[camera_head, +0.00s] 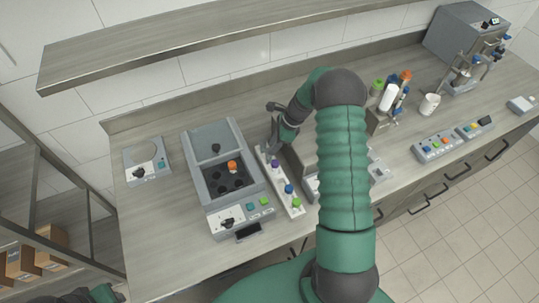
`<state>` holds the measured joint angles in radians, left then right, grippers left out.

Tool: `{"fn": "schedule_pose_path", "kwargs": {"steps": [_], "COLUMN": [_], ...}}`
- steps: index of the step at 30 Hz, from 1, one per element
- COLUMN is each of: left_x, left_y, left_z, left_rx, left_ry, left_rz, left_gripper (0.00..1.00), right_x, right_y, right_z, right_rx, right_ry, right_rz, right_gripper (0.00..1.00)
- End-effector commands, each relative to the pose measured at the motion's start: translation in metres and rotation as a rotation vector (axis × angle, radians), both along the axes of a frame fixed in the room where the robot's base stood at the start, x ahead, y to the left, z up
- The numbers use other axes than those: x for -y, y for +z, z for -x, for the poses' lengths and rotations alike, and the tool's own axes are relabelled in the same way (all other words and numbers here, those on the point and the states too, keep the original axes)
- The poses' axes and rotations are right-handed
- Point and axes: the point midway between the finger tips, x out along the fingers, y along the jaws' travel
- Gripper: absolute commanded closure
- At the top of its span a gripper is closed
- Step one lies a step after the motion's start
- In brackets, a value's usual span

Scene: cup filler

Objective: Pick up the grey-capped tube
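I cannot make out a grey-capped tube; it may be hidden by my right gripper. A white tube rack (297,211) stands on the counter, holding a purple-capped tube (275,163), a blue-capped tube (289,188) and a green-capped tube (296,202). My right gripper (273,128) is over the back end of this rack, behind the purple cap. Its fingers are small and partly turned away, so I cannot tell whether they are open or hold anything. My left gripper is not in view; only a bit of my green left arm shows at the bottom left.
A grey machine (201,182) with an open lid holds an orange-capped tube (232,166), just left of the rack. A small device (147,160) stands farther left. Bottles (388,96), control boxes (435,147) and a larger machine (462,36) stand right. A shelf (190,45) hangs above.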

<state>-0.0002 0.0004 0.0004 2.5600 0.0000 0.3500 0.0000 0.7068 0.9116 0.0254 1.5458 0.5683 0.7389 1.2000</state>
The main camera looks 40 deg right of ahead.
Motion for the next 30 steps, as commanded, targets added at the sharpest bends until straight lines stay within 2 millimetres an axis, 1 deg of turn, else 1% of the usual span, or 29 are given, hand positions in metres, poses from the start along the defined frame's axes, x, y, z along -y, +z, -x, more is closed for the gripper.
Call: {"fn": "schedule_pose_path", "kwargs": {"steps": [1, 2, 3, 6, 9, 13, 14, 18, 21, 30], "left_x": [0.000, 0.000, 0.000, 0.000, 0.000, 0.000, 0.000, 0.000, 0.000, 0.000], "left_y": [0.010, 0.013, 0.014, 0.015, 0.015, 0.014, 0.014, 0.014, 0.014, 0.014], "left_z": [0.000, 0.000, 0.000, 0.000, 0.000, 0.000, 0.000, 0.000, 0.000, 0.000], "left_rx": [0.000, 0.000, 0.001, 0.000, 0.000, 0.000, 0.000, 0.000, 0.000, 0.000], "left_ry": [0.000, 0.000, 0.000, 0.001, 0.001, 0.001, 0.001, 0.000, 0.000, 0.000], "left_rz": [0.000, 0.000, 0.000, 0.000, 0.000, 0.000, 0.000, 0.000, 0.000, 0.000], "left_gripper": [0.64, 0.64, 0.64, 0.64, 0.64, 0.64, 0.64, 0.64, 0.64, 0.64], "right_x": [-0.005, -0.007, -0.010, -0.012, -0.011, -0.010, -0.010, -0.010, -0.010, -0.011], "right_y": [-0.004, -0.010, -0.018, -0.032, -0.037, -0.037, -0.037, -0.036, -0.036, -0.035], "right_z": [-0.001, -0.002, -0.004, -0.008, -0.010, -0.009, -0.009, -0.009, -0.009, -0.009], "right_rx": [-0.004, -0.005, -0.004, -0.003, -0.001, -0.001, -0.001, -0.001, -0.001, 0.000], "right_ry": [0.001, 0.002, 0.001, 0.002, 0.001, 0.001, 0.001, 0.001, 0.001, 0.001], "right_rz": [-0.005, -0.005, -0.004, -0.003, -0.003, -0.003, -0.003, -0.002, -0.002, 0.000], "right_gripper": [0.68, 0.68, 0.68, 0.68, 0.68, 0.68, 0.71, 0.89, 1.00, 1.00]}}
